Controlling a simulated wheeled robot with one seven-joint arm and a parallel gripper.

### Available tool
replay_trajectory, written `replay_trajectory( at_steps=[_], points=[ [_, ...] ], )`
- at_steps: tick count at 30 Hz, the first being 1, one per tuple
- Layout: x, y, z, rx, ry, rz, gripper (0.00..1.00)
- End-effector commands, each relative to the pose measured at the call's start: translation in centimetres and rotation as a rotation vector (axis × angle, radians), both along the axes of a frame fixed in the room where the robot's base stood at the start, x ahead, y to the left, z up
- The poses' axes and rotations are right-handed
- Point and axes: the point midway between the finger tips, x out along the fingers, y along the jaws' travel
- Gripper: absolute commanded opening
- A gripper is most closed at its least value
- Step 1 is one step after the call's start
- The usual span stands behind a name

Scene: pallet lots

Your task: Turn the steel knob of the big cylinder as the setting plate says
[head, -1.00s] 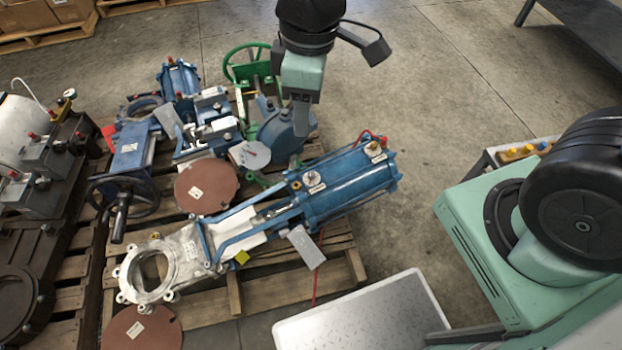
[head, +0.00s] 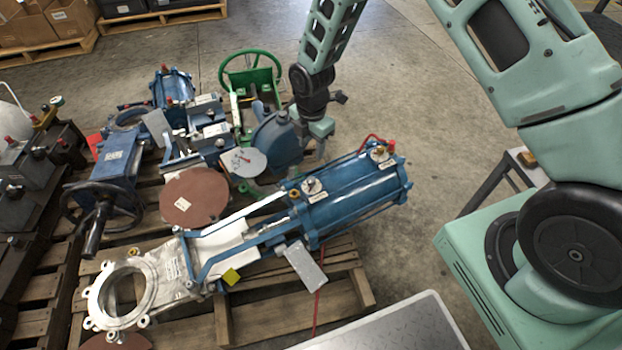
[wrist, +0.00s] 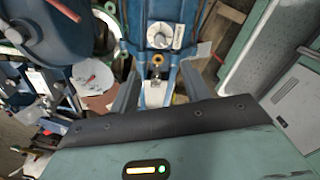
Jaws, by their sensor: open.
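The big blue cylinder (head: 350,200) lies on the valve with the large round opening. A steel knob (head: 313,187) stands on a pale plate near its left end. The knob also shows ahead of my gripper in the wrist view (wrist: 159,37). A second, brass-looking knob (head: 380,152) sits near the cylinder's right end. My gripper (wrist: 159,72) is open and empty, with its fingers apart and short of the steel knob. In the head view it hangs behind the cylinder. A grey plate (head: 305,265) hangs at the cylinder's front left; no writing is readable on it.
A white dial with a red pointer (head: 243,161) and a brown disc (head: 198,196) lie left of the cylinder. A green handwheel (head: 250,72) stands behind. A red hose (head: 370,140) rises near the far knob.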

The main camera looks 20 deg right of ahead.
Motion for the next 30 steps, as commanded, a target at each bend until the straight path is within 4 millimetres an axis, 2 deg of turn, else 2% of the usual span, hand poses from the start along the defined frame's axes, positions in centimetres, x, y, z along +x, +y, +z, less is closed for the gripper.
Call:
replay_trajectory(
  at_steps=[1, 3, 16, 22, 30],
  points=[
    [-0.1, 0.0, -1.5, -0.002, 0.004, 0.000, 0.47],
    [-0.1, 0.0, -3.0, -0.002, 0.004, 0.000, 0.47],
    [-0.1, 0.1, -11.5, 0.000, 0.003, -0.001, 0.47],
    [0.0, 0.1, -13.6, 0.000, 0.001, -0.002, 0.47],
    [0.1, 0.1, -14.1, 0.000, 0.000, -0.001, 0.47]
  ],
)
